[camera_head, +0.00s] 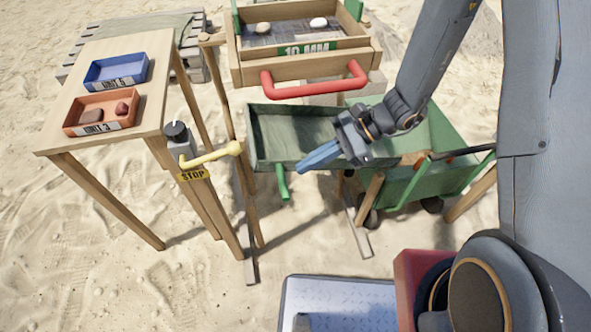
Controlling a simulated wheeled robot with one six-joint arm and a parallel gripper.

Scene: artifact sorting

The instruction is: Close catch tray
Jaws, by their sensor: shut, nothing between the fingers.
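The catch tray appears to be the green open-topped tray (265,150) below the sieve box. It sticks out toward me and looks empty where I can see into it. A green handle (283,183) hangs at its front. My gripper (304,169) is shut and empty, with its blue fingers pointing left and down. It overlaps the tray's front right part in the picture, just right of the handle. I cannot tell whether it touches the tray.
A sieve box marked 10 MM (245,72) with a red handle (315,90) stands above, holding two pale stones. A green cart (440,150) is behind my arm. A wooden table (150,50) at left holds blue (97,82) and orange (70,124) trays. A yellow lever (215,155) juts out near the tray's left.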

